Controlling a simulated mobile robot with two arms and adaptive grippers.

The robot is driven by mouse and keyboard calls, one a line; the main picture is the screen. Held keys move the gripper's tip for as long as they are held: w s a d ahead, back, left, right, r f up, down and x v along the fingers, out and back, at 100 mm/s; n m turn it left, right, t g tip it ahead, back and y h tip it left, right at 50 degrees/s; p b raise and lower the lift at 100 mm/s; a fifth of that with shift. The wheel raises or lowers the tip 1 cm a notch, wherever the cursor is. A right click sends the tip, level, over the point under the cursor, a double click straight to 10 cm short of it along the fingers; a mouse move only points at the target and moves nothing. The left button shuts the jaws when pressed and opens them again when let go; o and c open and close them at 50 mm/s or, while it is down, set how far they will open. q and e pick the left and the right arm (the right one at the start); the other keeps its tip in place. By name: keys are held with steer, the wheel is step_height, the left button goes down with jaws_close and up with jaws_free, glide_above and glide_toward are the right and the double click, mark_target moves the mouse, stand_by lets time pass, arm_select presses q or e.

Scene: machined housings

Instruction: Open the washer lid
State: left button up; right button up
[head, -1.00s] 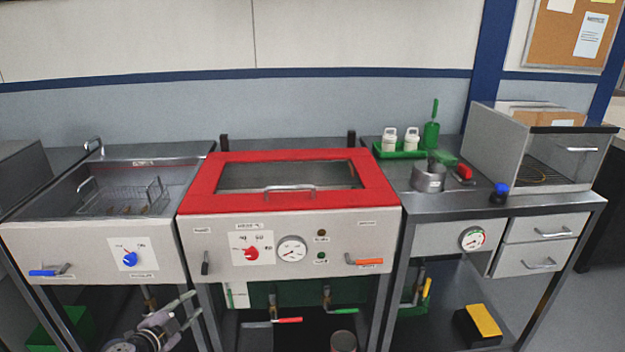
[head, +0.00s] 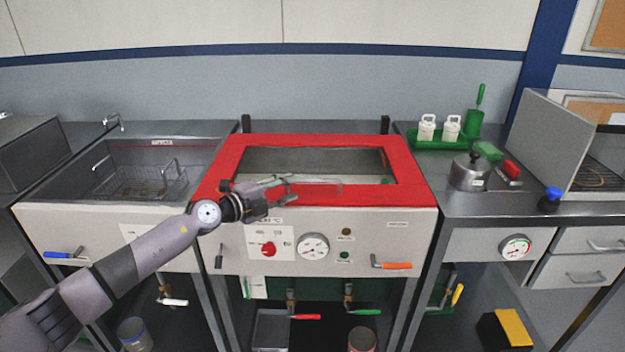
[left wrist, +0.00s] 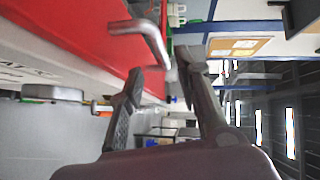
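The washer's red lid (head: 408,170) with a glass window lies shut on the white-fronted washer in the head view. Its metal bar handle (head: 325,187) is at the front edge, partly hidden by my gripper. My left gripper (head: 288,183) is at the handle's left part, above the front panel. In the left wrist view, the bent bar of the handle (left wrist: 150,38) reaches toward the gap between the two dark fingertips of the left gripper (left wrist: 163,70). The fingers are apart; I cannot tell whether they touch the bar. My right gripper is not in view.
A fryer-like basin with a wire basket (head: 150,182) stands to the left. A counter with a metal pot (head: 470,173) and a green tray (head: 438,142) stands to the right.

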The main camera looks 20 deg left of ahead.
mark_target(311, 180)
arm_select(q)
steer(key=b+x, duration=0.1)
steer(key=x, duration=0.6)
steer(key=shift+w+d, duration=0.1)
steer(key=shift+w, duration=0.15)
steer(key=shift+w+d+f+b, duration=0.1)
steer(key=shift+w+b, duration=0.15)
steer(key=shift+b, duration=0.05)
steer(key=shift+w+d, duration=0.1)
jaws_close()
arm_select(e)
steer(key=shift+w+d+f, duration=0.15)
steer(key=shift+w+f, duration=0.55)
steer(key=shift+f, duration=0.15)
